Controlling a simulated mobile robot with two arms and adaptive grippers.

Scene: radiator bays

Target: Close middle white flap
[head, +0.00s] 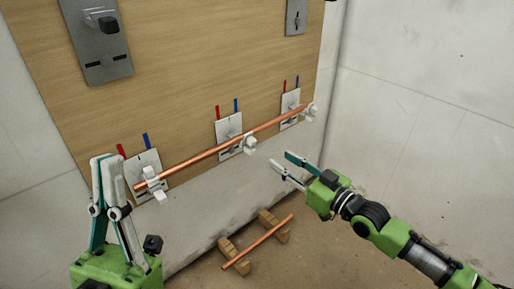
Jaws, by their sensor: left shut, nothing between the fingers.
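The middle white flap (249,146) sits at the lower right of the middle white plate (229,126) on the wooden board. It is at the long copper pipe (200,158); how far open it stands is too small to tell. My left gripper (108,158) points upward at the left, its fingers together and empty, well apart from the middle flap and in front of the left plate's edge. My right gripper (280,159) is open and empty, a little right of and below the middle flap, fingers pointing left toward it, not visibly touching.
Similar white fittings hold the pipe at the left (154,184) and right (309,113). Red and blue strips mark each plate. A short copper pipe (258,244) rests on wooden blocks (273,226) on the floor below. Grey metal plates (96,58) are higher up.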

